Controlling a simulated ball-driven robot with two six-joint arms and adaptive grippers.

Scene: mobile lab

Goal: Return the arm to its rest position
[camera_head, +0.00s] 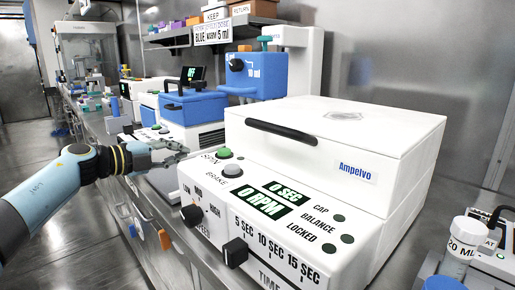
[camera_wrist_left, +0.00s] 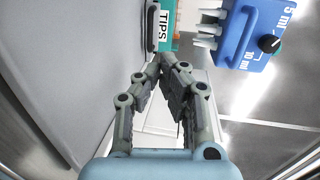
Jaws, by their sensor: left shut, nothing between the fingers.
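My left arm (camera_head: 50,195) comes in from the left in the head view. My left gripper (camera_head: 172,152) is at the left side of the white centrifuge (camera_head: 400,140), close to its green button (camera_head: 224,153) in the picture. I cannot tell whether it touches the housing. In the left wrist view the fingers (camera_wrist_left: 164,66) come together at their tips with nothing between them. The centrifuge's lid is down, and its display (camera_head: 275,200) reads 0 SEC and 0 RPM. My right gripper is not in view.
Behind are a blue-topped device (camera_head: 193,106) and a blue unit (camera_head: 257,74) under a shelf. In the left wrist view a TIPS box (camera_wrist_left: 163,25) and a blue dispenser (camera_wrist_left: 250,38) lie past the fingertips. Open floor is at left.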

